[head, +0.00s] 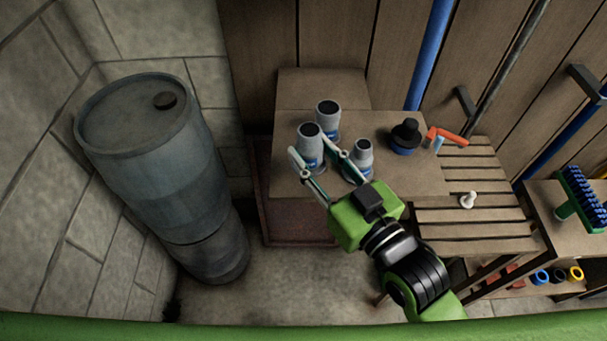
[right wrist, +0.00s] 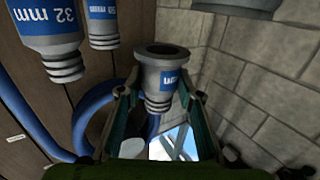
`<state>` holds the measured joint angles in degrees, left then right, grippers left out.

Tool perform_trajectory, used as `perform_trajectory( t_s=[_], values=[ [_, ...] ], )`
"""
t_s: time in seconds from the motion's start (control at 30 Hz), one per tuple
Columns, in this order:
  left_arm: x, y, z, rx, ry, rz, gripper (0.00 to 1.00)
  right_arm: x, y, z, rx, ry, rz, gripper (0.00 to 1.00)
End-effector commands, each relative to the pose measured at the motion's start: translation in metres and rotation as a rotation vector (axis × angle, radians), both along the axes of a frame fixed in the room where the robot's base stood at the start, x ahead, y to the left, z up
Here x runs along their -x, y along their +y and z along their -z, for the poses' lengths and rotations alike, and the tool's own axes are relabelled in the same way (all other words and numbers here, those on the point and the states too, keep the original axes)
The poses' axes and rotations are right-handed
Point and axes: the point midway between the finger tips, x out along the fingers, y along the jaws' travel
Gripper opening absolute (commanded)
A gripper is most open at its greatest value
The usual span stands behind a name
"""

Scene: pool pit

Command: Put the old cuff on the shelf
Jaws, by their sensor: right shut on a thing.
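Three grey cuffs with dark open tops and blue labels show in the head view over the wooden bench (head: 430,181). My right gripper (head: 312,149) is shut on the front left cuff (head: 310,138), with one finger on each side. In the right wrist view this cuff (right wrist: 163,72) is upright between the fingers, its blue label partly readable. I cannot tell whether it touches the bench. The other cuffs are one behind (head: 328,112) and one to the right (head: 363,154). I cannot tell which cuff is the old one or which surface is the shelf. My left gripper is not in view.
A dark capped item (head: 404,136), an orange-red angled piece (head: 448,136) and a small white fitting (head: 468,200) are on the bench and slats. A low rack (head: 575,287) holds coloured rings at right. A large blue-grey barrel (head: 150,150) stands at left.

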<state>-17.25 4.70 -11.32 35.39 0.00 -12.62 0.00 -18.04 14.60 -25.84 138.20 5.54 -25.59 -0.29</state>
Motion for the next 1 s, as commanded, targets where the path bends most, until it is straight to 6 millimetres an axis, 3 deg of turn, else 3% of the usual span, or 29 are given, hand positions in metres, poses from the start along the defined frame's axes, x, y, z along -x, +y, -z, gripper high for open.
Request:
perform_trajectory(
  t_s=[0.37,0.53,0.97,1.0],
  values=[
    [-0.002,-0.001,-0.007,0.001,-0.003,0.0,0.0,-0.022,0.02,0.033,-0.001,-0.002,0.0,0.11],
    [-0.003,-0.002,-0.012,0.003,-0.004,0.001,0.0,-0.02,0.019,0.057,0.001,0.0,0.0,0.11],
    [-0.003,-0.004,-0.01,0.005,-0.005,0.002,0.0,-0.02,0.018,0.066,0.0,-0.002,0.0,0.11],
    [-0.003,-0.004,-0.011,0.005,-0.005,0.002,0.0,-0.02,0.018,0.065,0.0,-0.002,0.0,0.44]
  ],
)
